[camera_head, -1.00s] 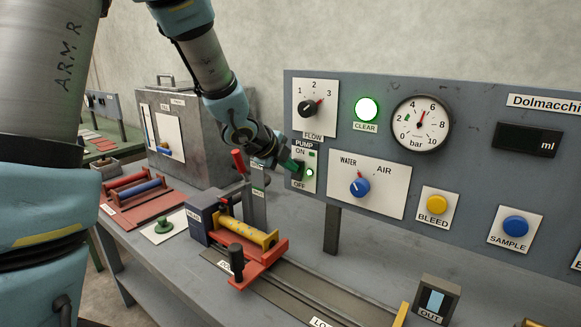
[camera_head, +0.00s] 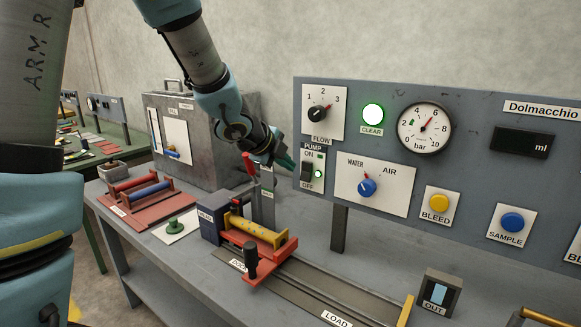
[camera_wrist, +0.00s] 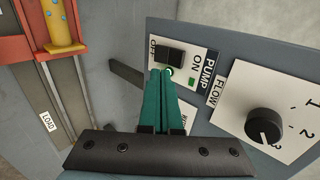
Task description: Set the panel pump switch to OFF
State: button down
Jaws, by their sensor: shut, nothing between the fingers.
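The pump switch (camera_head: 307,171) is a black rocker on a white plate, with ON above it and OFF below. A round lamp (camera_head: 318,174) beside it glows. In the wrist view the rocker (camera_wrist: 172,54) shows just beyond my fingertips, but I cannot tell for sure which way it is tipped. My gripper (camera_head: 288,161) is shut and empty, just left of the plate and apart from the switch in the head view. In the wrist view its green fingers (camera_wrist: 161,74) lie together and partly cover the lamp.
The flow knob (camera_head: 317,114) is above the switch and the water/air knob (camera_head: 367,187) is to its lower right. A yellow spool (camera_head: 255,232) sits in a red carriage.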

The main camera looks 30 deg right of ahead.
jog(key=p+v, duration=0.1)
jog(key=v, duration=0.6)
jog(key=shift+r+p, duration=0.25)
jog(key=shift+p, duration=0.15)
